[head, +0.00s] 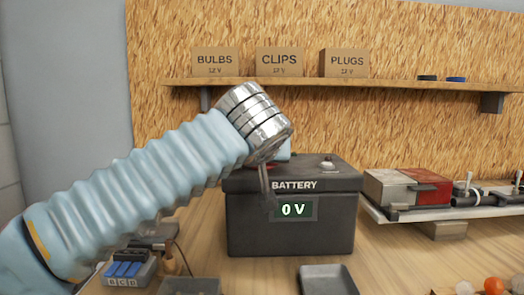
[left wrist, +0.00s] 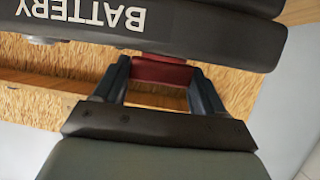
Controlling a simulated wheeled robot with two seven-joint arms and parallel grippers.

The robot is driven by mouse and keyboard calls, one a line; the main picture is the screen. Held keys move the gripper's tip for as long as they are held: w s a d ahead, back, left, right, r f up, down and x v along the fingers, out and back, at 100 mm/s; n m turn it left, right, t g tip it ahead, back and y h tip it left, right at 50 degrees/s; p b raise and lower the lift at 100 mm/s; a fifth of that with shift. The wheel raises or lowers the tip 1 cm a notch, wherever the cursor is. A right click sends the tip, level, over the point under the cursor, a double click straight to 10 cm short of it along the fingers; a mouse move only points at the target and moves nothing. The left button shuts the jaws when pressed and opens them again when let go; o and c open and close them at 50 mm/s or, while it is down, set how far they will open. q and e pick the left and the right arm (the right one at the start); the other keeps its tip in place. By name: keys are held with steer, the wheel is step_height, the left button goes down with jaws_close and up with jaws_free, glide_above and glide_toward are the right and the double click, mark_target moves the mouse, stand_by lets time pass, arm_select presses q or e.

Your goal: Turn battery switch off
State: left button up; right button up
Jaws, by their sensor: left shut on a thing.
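The black battery (head: 335,225) stands on the wooden bench in the head view, with the label BATTERY and a small display (head: 293,209) reading 0 V. In the left wrist view the battery (left wrist: 210,40) is upside down at the top. There my left gripper (left wrist: 160,68) is shut on a red part (left wrist: 163,73) at the battery's top, one dark finger on each side of it. I cannot tell which way the red part is turned. In the head view my silver wrist covers most of this spot. My right gripper is not in view.
A raised tray (head: 415,213) at the right holds a grey and red block (head: 408,188) and toggle switches (head: 466,187). A blue-keyed block (head: 125,272) and a dark tray (head: 327,279) lie in front. Labelled boxes (head: 280,62) stand on the shelf above.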

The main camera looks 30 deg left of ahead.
arm_select(q)
steer(key=shift+n+g+y, duration=0.3)
steer(key=shift+n+y, duration=0.2)
steer(key=shift+n, duration=0.1)
steer(key=o, duration=1)
steer(key=shift+c, duration=0.2)
steer(key=v, duration=1.4)
steer(key=shift+w, duration=0.1)
